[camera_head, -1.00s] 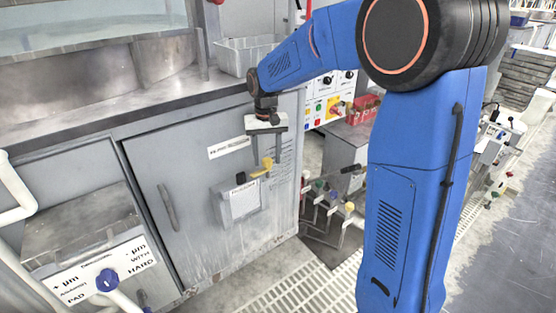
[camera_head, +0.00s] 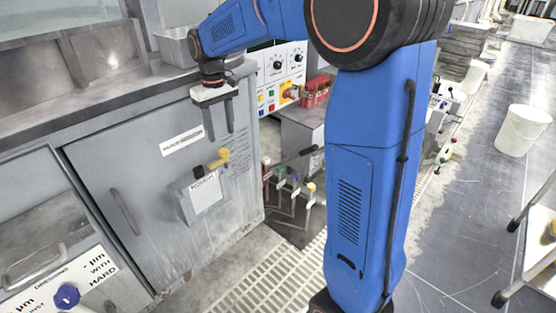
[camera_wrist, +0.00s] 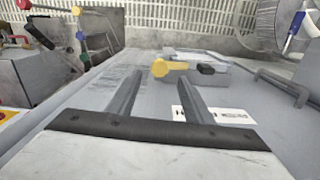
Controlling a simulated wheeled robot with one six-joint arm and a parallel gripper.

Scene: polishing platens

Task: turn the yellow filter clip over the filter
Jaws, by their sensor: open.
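The yellow filter clip (camera_head: 219,158) sticks out at the top right of a small grey box, the filter unit (camera_head: 203,196), on the grey cabinet door. My gripper (camera_head: 219,138) is open and empty, pointing down just above the clip. In the wrist view the yellow clip (camera_wrist: 168,68) lies beyond and between the two fingertips of my gripper (camera_wrist: 160,90), apart from them. A black knob (camera_wrist: 206,69) sits beside the clip; it also shows in the head view (camera_head: 198,172). I cannot tell how far the fingers stand off the door.
A long door handle (camera_head: 125,212) is on the left of the cabinet front. Coloured valve levers (camera_head: 290,185) stand on pipes to the right, below a control panel (camera_head: 281,75). A white bucket (camera_head: 522,130) stands on the floor at the far right.

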